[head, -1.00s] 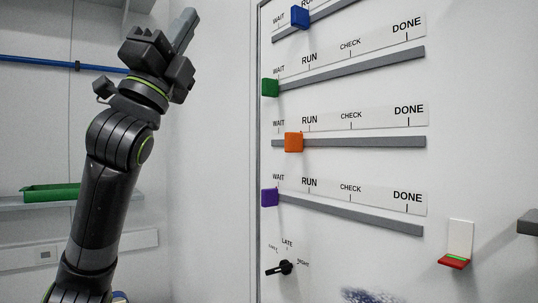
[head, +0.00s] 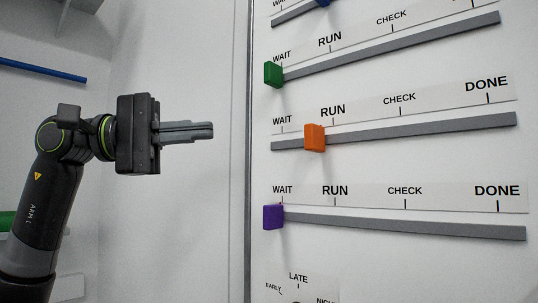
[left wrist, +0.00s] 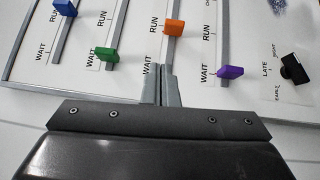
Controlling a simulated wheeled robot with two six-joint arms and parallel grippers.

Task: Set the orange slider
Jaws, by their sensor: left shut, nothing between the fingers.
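The orange slider (head: 315,138) sits on its grey rail (head: 420,132), a little left of the RUN mark and right of WAIT. It also shows in the left wrist view (left wrist: 174,26), beyond my fingertips. My left gripper (head: 212,131) is shut and empty, its fingers pointing right toward the panel. It is left of the orange slider at nearly the same height in the head view, with a clear gap between them. In the left wrist view my shut fingers (left wrist: 168,70) line up roughly with the orange slider's rail. My right gripper is not in view.
The green slider (head: 273,74) above and the purple slider (head: 273,216) below both stand at WAIT. A blue slider (head: 322,2) is at the top edge. A black knob (left wrist: 294,69) is beside the purple rail in the left wrist view.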

